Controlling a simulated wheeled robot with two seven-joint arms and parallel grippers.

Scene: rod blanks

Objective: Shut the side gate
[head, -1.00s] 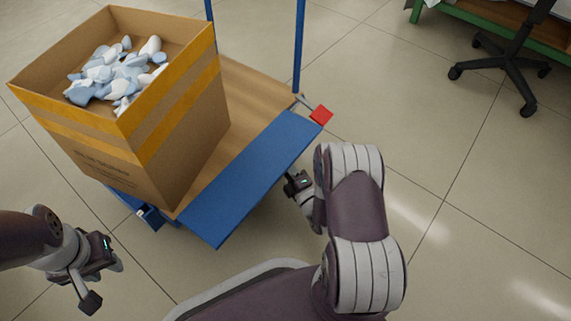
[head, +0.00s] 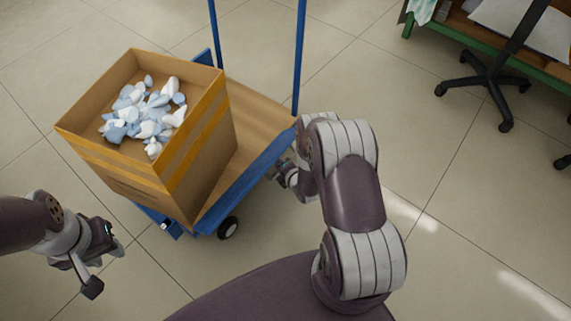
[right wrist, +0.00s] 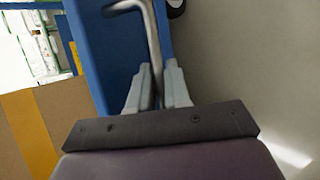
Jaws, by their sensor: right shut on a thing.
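The side gate (head: 250,182) is a blue panel along the near right side of the cart. In the head view it shows as a narrow blue strip beside the wooden deck (head: 262,106), its far end hidden behind my right arm. In the right wrist view the blue panel (right wrist: 103,55) stands beside a bent grey metal handle (right wrist: 152,42). My right gripper (right wrist: 158,84) is shut on this handle; in the head view it is at the panel's outer side, partly hidden. My left gripper (head: 106,268) is empty and open, left of the cart and apart from it.
A cardboard box (head: 205,150) with blue and white pieces (head: 140,118) stands on the deck. Blue posts (head: 299,55) rise at the cart's back. An office chair (head: 495,82) and a green-edged bench (head: 420,40) are at right. The floor between is clear.

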